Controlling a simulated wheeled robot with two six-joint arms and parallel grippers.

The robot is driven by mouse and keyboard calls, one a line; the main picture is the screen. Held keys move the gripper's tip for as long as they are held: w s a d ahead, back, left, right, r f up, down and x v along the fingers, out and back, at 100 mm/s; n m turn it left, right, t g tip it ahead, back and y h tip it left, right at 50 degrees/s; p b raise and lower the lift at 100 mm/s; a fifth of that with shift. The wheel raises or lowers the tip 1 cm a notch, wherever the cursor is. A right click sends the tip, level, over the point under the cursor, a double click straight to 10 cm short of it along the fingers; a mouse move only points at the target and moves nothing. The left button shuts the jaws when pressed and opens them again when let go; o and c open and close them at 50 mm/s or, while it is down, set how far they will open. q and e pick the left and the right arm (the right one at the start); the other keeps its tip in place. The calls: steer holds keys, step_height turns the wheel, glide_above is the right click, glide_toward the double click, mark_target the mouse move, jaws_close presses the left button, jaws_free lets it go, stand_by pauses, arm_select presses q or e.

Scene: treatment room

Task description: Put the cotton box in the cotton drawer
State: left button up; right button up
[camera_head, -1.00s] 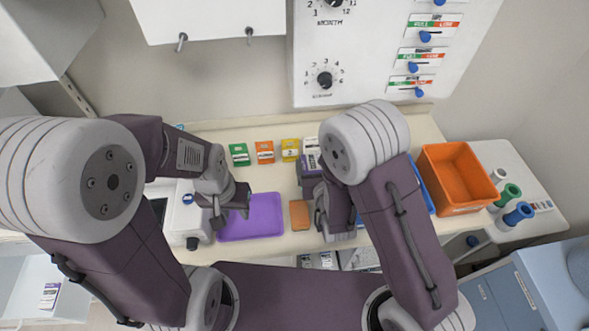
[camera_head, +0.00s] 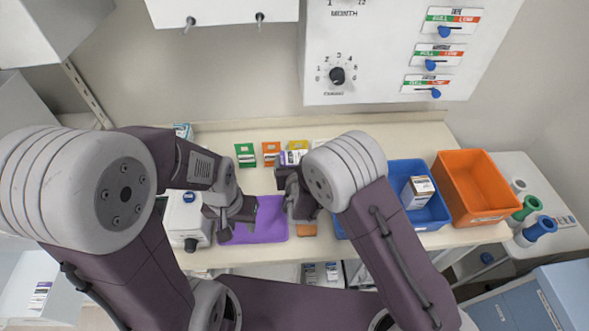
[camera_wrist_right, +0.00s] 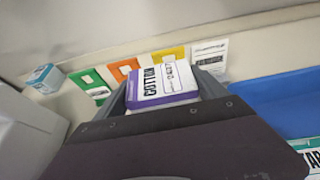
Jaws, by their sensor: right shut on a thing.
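The cotton box (camera_wrist_right: 163,83), white on top with a purple edge and the word COTTON, is held between the fingers of my right gripper (camera_wrist_right: 168,92). The cotton box also shows in the head view (camera_head: 292,157), above the counter, just beyond the right gripper (camera_head: 290,180). My left gripper (camera_head: 236,222) is empty over the purple mat (camera_head: 262,222), its fingers apart. No drawer marked cotton can be made out; below the counter's front edge a compartment with small boxes (camera_head: 320,272) is partly hidden by my arms.
Green (camera_head: 245,155), orange (camera_head: 270,152) and yellow (camera_head: 298,146) cards lie along the back of the counter. A blue bin (camera_head: 432,215) holding a labelled box (camera_head: 418,190) and an orange bin (camera_head: 470,185) stand right. A dial panel (camera_head: 385,85) hangs above.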

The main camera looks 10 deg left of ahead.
arm_select(q)
step_height(320, 180, down, 2)
steer(key=shift+f+b, duration=0.2)
steer(key=shift+b, duration=1)
arm_select(e)
step_height(320, 180, down, 4)
steer(key=shift+f, duration=0.1)
arm_select(q)
steer(key=shift+r, duration=0.15)
steer(key=shift+f, duration=0.2)
arm_select(e)
steer(key=o, duration=1.3)
